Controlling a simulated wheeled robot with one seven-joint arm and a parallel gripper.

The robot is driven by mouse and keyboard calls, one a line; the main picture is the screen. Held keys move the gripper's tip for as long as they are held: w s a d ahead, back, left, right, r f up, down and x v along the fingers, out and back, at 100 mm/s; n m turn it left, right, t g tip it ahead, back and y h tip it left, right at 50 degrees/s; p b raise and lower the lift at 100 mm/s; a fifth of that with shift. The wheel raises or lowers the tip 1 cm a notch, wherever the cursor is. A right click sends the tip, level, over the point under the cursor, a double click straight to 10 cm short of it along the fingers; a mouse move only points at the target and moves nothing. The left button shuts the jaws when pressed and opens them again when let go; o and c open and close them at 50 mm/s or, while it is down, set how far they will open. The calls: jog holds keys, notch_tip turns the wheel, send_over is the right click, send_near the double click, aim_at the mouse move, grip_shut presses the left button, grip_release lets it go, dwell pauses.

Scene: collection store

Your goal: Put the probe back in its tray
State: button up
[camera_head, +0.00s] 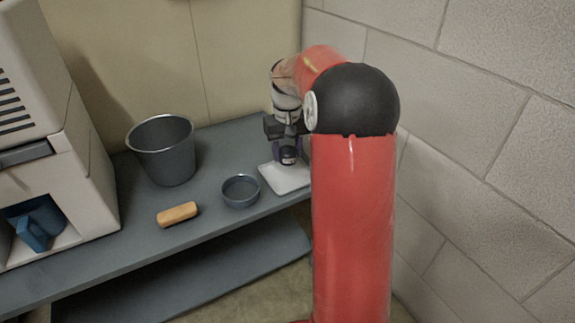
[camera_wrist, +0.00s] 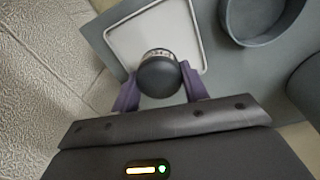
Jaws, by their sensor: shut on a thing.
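My gripper (camera_wrist: 160,88) is shut on the probe (camera_wrist: 158,76). In the wrist view the probe shows a round black end with a pale, marked band behind it, between my two purple fingers. In the head view the probe's dark end (camera_head: 288,156) shows below my gripper, over the tray. The tray (camera_head: 283,181) is a white, shallow, rimmed square near the right end of the grey shelf. In the wrist view the tray (camera_wrist: 188,22) lies beyond the probe. I cannot tell whether the probe touches the tray. My arm hides the tray's right side in the head view.
A grey round dish (camera_head: 241,191) stands just left of the tray. A tan block (camera_head: 177,214) and a grey bucket (camera_head: 162,150) stand farther left. A block wall (camera_head: 475,150) rises at right.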

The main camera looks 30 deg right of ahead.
aim_at(287, 163)
jog(key=shift+f+b, duration=0.4)
jog(key=shift+f, duration=1.75)
jog(key=shift+f, duration=0.1)
jog(key=o, duration=1.1)
